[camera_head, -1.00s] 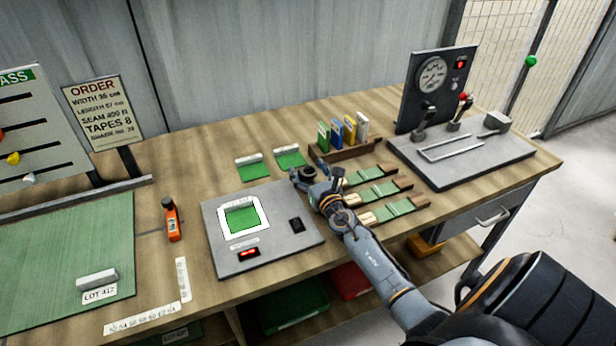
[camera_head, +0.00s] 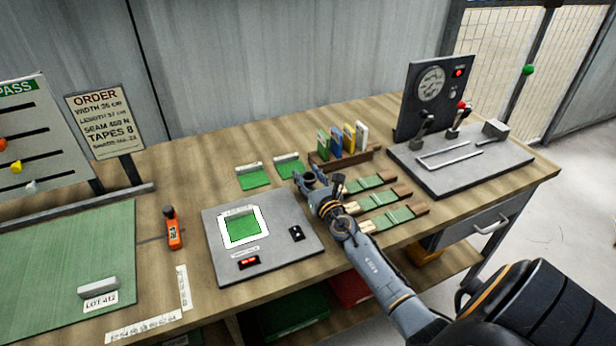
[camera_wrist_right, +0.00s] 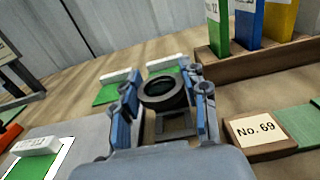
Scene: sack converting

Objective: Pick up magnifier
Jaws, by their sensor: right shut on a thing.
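The magnifier (camera_wrist_right: 163,90) is a black round ring-like piece on a small frame-shaped base, seen between the fingers in the right wrist view. My right gripper (camera_wrist_right: 165,105) is shut on it, with a blue-grey finger on each side. In the head view my right gripper (camera_head: 308,179) is beside the far right corner of the grey scale-like panel (camera_head: 268,262), and the magnifier shows there only as a small dark shape. Whether it is clear of the table cannot be told. My left gripper is not in view.
Two green swatches (camera_head: 254,180) lie behind the panel. A wooden rack (camera_head: 346,157) of coloured cards stands behind the gripper. Several green strips with wooden ends (camera_head: 385,198) lie to the right. A gauge machine (camera_head: 460,165) stands at the right end.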

